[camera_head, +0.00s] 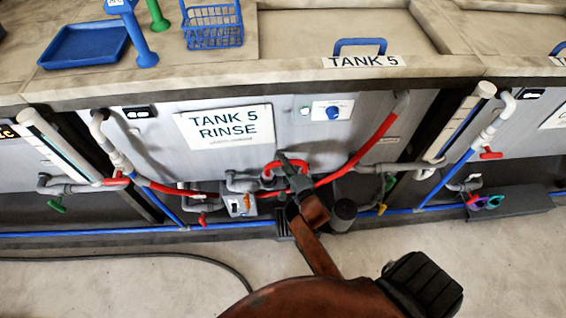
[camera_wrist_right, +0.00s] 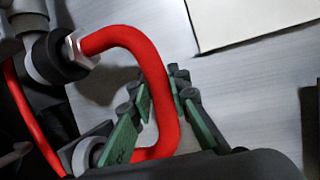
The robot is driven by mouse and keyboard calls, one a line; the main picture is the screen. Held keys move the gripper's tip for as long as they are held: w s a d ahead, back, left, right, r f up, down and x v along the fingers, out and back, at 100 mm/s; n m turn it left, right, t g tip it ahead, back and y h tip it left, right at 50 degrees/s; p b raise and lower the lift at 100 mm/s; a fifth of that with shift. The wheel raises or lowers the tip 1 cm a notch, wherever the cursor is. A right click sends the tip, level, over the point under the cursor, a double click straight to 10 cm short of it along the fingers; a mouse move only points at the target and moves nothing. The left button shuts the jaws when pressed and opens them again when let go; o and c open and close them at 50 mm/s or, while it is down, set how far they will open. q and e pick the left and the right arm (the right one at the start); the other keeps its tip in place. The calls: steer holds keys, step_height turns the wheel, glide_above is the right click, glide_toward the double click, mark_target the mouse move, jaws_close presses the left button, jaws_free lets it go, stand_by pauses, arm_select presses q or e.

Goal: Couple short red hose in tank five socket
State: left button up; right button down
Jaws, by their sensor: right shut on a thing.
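The short red hose (camera_head: 284,163) is a bent red loop low in front of tank five. In the wrist view the short red hose (camera_wrist_right: 153,68) runs from a metal hex nut (camera_wrist_right: 76,50) against a dark round fitting (camera_wrist_right: 48,58) and curves down and back left. Its lower end lies by a pale ring (camera_wrist_right: 84,156), partly hidden by a finger, so I cannot tell how it joins. My right gripper (camera_head: 294,180) is shut on the hose's bend, its green-padded fingers (camera_wrist_right: 160,108) on either side. I cannot tell which fitting is the socket. My left gripper is out of view.
A long red hose (camera_head: 372,150) and grey pipes run close around my right gripper. The "TANK 5 RINSE" sign (camera_head: 226,126) and a blue-knobbed panel (camera_head: 333,111) are above. A dark grey cylinder (camera_head: 343,213) stands right of the wrist. The floor in front is mostly clear.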

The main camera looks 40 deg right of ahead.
steer(key=shift+f, duration=0.4)
steer(key=c, duration=1.8)
jaws_free()
steer(key=shift+o, duration=0.3)
steer(key=shift+f, duration=0.2)
steer(key=v, duration=0.8)
